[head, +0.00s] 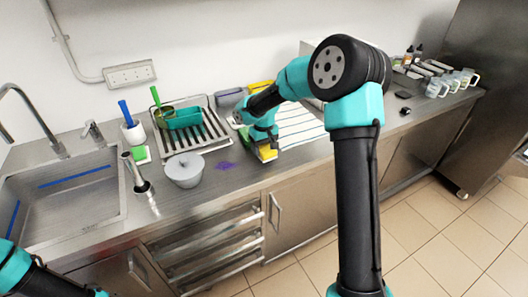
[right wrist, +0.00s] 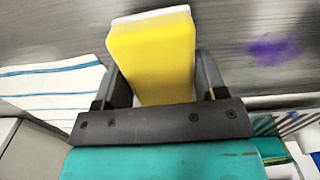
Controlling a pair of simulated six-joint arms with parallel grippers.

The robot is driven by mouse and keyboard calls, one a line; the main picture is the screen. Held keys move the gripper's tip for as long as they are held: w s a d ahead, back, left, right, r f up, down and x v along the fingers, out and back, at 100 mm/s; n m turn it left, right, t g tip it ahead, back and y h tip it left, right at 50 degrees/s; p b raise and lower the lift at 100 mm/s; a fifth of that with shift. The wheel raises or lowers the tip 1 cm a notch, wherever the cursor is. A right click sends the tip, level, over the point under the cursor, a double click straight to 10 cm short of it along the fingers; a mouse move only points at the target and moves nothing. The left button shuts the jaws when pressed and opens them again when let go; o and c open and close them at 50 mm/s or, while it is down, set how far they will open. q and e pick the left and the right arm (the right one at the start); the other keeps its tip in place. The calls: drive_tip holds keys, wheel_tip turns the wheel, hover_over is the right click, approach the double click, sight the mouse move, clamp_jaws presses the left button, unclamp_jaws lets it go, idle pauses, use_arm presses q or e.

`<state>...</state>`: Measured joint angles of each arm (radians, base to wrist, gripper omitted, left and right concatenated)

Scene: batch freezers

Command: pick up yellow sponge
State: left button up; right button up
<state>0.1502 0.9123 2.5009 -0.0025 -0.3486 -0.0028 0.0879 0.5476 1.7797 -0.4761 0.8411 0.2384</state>
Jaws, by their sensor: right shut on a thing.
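The yellow sponge (right wrist: 152,60) has a pale layer along its far edge. In the right wrist view it sits between the two dark fingers of my right gripper (right wrist: 160,85), which is shut on it. In the head view the sponge (head: 267,152) shows at the end of my right arm, close to the counter's front edge; the gripper (head: 265,143) partly hides it. I cannot tell whether the sponge touches the counter. My left arm shows at the lower left of the head view, but its gripper is out of frame.
A purple stain (head: 225,166) marks the counter left of the sponge. A striped cloth (head: 300,127) lies right of the gripper. Several clear cups (head: 455,84) stand far right.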

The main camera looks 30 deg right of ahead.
drive_tip(key=shift+r, duration=0.5)
drive_tip(key=s+a+r, duration=0.1)
drive_tip(key=s+a, duration=0.7)
drive_tip(key=s, duration=0.5)
drive_tip(key=shift+s+a+r, duration=0.15)
drive_tip(key=shift+s+a, duration=0.05)
drive_tip(key=shift+s, duration=0.1)
drive_tip(key=o, duration=0.3)
drive_tip(key=shift+c, duration=1.2)
drive_tip(key=w+a+r, duration=0.4)
drive_tip(key=a+r, duration=0.2)
drive_tip(key=a, duration=0.5)
drive_tip(key=w+a+r, duration=0.5)
drive_tip(key=a+r, duration=0.2)
drive_tip(key=a, duration=0.4)
drive_tip(key=shift+w+a, duration=0.25)
drive_tip(key=shift+w, duration=0.05)
drive_tip(key=shift+r, duration=0.1)
